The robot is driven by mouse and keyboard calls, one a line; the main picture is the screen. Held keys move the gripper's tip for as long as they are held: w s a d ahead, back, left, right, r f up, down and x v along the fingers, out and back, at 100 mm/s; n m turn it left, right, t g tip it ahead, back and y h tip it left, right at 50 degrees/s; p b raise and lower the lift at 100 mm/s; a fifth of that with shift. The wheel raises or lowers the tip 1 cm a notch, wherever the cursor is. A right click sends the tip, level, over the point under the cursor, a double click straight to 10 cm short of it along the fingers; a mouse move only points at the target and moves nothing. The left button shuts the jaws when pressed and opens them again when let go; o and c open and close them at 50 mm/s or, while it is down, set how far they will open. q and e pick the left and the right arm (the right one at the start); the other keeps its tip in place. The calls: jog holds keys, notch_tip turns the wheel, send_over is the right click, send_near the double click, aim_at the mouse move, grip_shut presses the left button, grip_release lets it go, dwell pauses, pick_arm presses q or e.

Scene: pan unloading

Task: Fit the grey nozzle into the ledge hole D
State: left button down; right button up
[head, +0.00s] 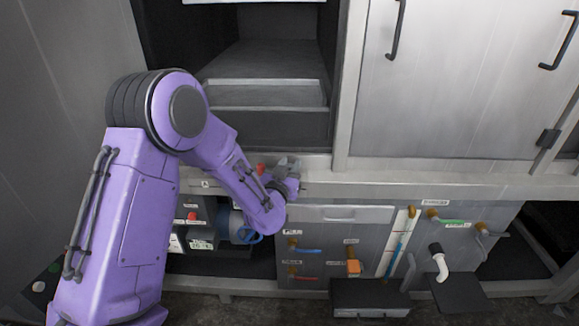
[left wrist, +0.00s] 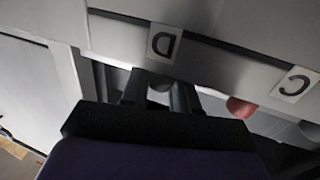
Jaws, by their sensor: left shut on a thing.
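My left gripper (head: 291,178) is at the front edge of the pale ledge (head: 400,187) in the head view. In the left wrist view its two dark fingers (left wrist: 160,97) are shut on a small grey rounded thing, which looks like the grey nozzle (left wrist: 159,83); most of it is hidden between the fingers. The label D (left wrist: 165,43) on the ledge is just beyond the fingertips, and the label C (left wrist: 296,84) is off to the right. Hole D itself is not visible, so I cannot tell whether the nozzle is in it. My right gripper is not in view.
A red rounded thing (left wrist: 240,107) is near label C; a red thing (head: 260,168) also shows on the ledge beside my gripper. Below are an open compartment with dark boxes (head: 195,212) and a panel with coloured valves and pipes (head: 310,250). Closed cabinet doors (head: 450,80) stand above right.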

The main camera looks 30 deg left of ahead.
pick_arm(q)
jog(key=c, duration=0.8)
grip_release()
jog(key=v, duration=1)
jog(key=shift+s, duration=0.3)
